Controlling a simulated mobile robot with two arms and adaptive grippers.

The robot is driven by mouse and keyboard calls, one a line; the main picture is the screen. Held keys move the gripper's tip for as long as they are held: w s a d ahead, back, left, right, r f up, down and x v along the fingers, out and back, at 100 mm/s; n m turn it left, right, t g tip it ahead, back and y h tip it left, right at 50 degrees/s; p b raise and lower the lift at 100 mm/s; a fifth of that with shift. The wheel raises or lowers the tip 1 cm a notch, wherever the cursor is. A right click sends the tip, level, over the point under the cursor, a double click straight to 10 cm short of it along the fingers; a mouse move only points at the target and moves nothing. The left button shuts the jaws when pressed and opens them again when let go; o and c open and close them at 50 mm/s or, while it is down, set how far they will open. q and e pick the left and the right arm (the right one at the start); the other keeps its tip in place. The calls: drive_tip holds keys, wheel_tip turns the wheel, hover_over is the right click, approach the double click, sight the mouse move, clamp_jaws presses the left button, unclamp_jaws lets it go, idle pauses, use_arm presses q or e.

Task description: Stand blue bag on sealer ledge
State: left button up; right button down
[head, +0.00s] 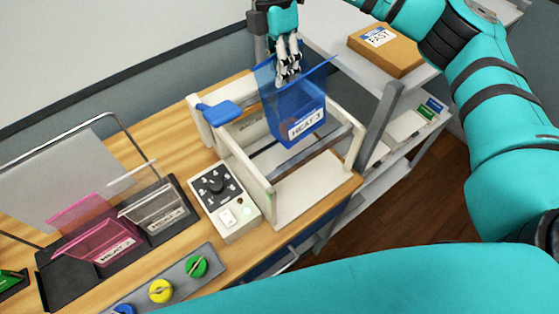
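The blue bag (285,115), translucent with a white "HEAT 3" label, hangs roughly upright over the sealer. My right gripper (288,72) is shut on its upper part, with the fingers pointing down. The sealer (257,178) is a white frame with a blue handle (220,111) and a dark crossbar. Its pale ledge (315,190) is at the front and looks bare. The bag's lower end overlaps the crossbar area in the picture; I cannot tell whether it touches anything. My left gripper is not in view.
A control box (225,200) with a dial stands left of the sealer. A pink bag (105,240) and a clear bag (155,208) stand in a black rack at left. A knob panel (165,285) is in front. A cardboard box (387,52) sits on the shelf at right.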

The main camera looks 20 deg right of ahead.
wheel_tip(320, 180, down, 18)
drive_tip(key=y+b, duration=0.1)
drive_tip(key=b, duration=0.1)
drive_tip(key=shift+w+r+t+b, duration=0.2)
drive_tip(key=shift+w+t+b, duration=0.1)
drive_tip(key=shift+b, duration=0.05)
idle(0.4)
drive_tip(key=shift+d+f, duration=0.1)
drive_tip(key=c, duration=1.5)
unclamp_jaws()
